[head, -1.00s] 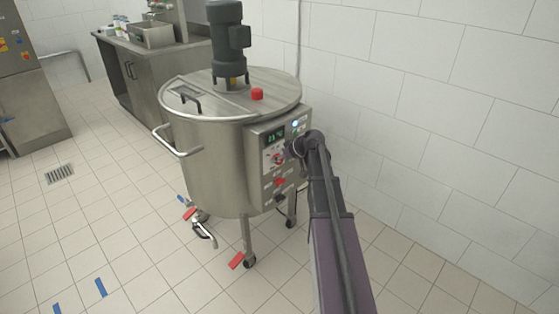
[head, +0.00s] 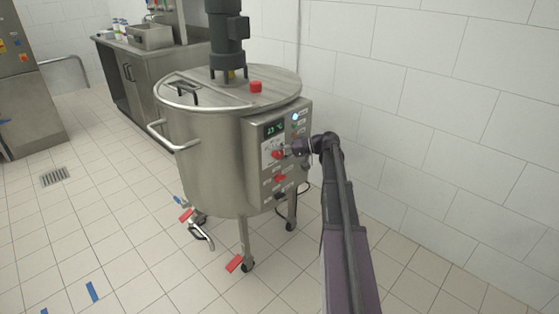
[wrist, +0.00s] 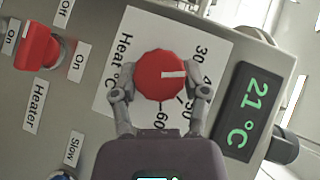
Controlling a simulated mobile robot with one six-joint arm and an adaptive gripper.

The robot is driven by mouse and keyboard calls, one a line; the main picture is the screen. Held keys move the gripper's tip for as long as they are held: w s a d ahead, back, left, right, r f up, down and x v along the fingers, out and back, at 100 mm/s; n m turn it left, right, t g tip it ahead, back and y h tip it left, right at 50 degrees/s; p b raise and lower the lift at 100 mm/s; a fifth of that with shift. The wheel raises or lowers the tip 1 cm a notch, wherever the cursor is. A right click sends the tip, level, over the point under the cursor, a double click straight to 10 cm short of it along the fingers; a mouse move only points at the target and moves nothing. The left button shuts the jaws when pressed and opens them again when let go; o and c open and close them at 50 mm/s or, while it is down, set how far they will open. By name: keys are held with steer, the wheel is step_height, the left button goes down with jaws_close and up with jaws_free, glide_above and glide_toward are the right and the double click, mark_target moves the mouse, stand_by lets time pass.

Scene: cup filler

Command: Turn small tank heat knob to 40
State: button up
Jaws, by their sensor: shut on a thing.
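The small tank (head: 210,150) has a control panel on its right side. The red heat knob (wrist: 161,77) sits on a white dial plate marked "Heat °C"; it also shows in the head view (head: 277,155). Its white pointer lies to the right in the wrist view, about at the partly covered 40 mark. My gripper (wrist: 160,92) is shut on the heat knob, one finger on each side. In the head view my gripper (head: 288,151) reaches the panel from the right. The green display (wrist: 240,112) reads 21 °C in the wrist view.
A red heater switch (wrist: 37,47) with On and Off labels is left of the dial in the wrist view. A red button (head: 256,87) and a dark motor (head: 226,40) are on the tank lid. A white tiled wall (head: 420,90) stands behind.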

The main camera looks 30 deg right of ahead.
steer(key=shift+f+m+y+b, duration=0.15)
steer(key=shift+m+y+b, duration=0.6)
steer(key=shift+b, duration=0.25)
steer(key=o, duration=1.1)
steer(key=shift+o, duration=0.2)
steer(key=shift+r+n+p, duration=0.2)
steer(key=shift+n+p, duration=0.05)
steer(key=shift+p, duration=0.25)
